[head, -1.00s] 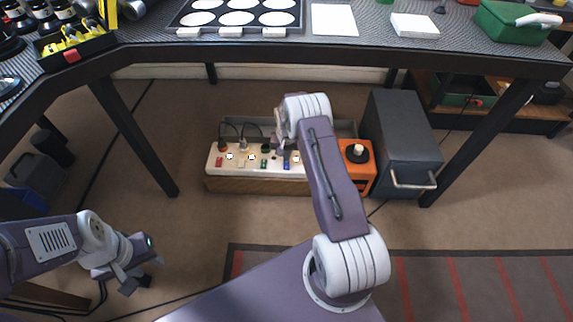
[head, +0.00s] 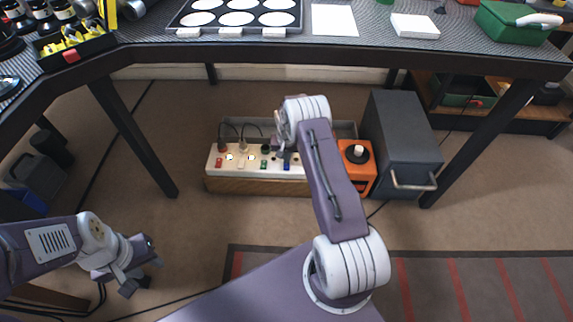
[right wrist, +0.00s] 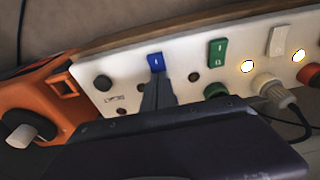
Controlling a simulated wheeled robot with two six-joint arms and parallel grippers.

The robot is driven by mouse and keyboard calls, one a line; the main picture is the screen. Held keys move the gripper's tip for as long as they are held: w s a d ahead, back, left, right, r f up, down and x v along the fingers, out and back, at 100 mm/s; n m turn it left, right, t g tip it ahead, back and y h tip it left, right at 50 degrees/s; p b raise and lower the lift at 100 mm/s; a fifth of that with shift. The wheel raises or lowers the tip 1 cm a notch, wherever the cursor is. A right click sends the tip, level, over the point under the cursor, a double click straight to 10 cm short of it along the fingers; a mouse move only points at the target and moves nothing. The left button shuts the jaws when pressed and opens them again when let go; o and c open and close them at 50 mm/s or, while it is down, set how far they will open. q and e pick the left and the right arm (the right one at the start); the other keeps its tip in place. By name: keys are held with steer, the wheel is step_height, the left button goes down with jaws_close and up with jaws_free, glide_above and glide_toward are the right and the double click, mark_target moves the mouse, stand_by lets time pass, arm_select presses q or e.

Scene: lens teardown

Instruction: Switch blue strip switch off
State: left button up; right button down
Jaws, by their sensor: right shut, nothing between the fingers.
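The white power strip (head: 250,171) lies on the floor under the table, with red, white, green and blue switches. The blue switch (head: 287,166) also shows in the right wrist view (right wrist: 155,62). My right gripper (right wrist: 157,84) is shut and empty, its fingertips at the lower edge of the blue switch; whether they touch is unclear. The lamp hole (right wrist: 103,82) beside the blue switch is dark. The lamps by the red switch (right wrist: 298,56) and white switch (right wrist: 247,66) are lit. My left gripper (head: 143,277) appears open and empty at lower left, away from the strip.
An orange box with a knob (head: 357,168) stands just right of the strip, beside a dark grey cabinet (head: 401,140). Plugs with cables (head: 242,142) sit along the strip's back. The table edge (head: 330,50) is above.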

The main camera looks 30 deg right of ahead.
step_height(320, 180, up, 6)
steer(key=p, duration=0.5)
steer(key=shift+r, duration=0.25)
